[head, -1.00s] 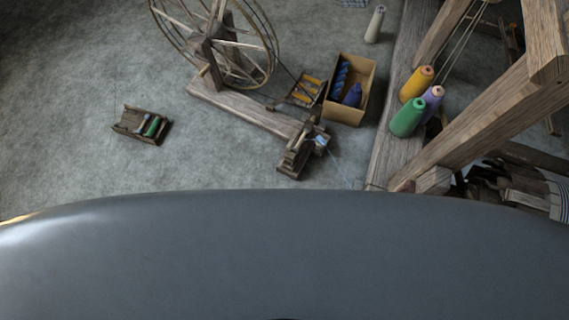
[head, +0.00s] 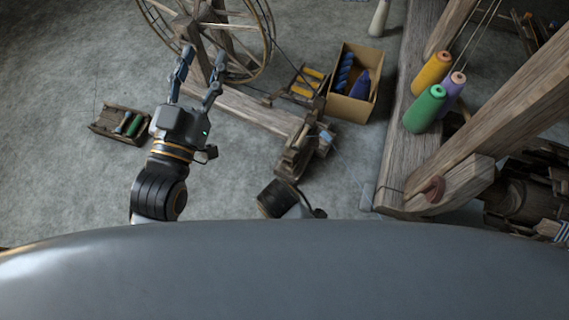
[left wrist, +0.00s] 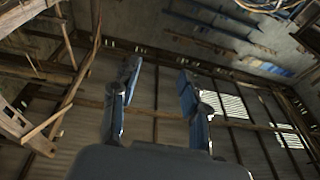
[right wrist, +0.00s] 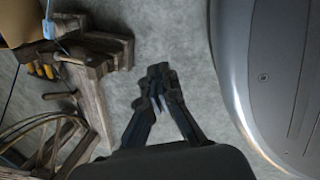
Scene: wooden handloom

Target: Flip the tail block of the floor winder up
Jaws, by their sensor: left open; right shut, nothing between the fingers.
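The wooden floor winder has a spoked wheel (head: 215,32) at the top of the head view and a base beam (head: 245,112) running down to the right. A dark wooden block assembly (head: 297,155) stands at the beam's near end; I cannot tell how its tail block is tilted. It also shows in the right wrist view (right wrist: 108,48). My left gripper (head: 204,62) is open and empty, above the floor left of the beam, its fingers overlapping the wheel in the picture. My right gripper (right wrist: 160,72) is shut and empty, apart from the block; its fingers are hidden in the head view.
A cardboard box (head: 349,109) with blue yarn stands right of the beam, beside a small rack (head: 303,84) of yellow bobbins. A small wooden tray (head: 106,117) lies left. Yarn cones (head: 425,109) stand on the loom's thick beam (head: 392,165) at right.

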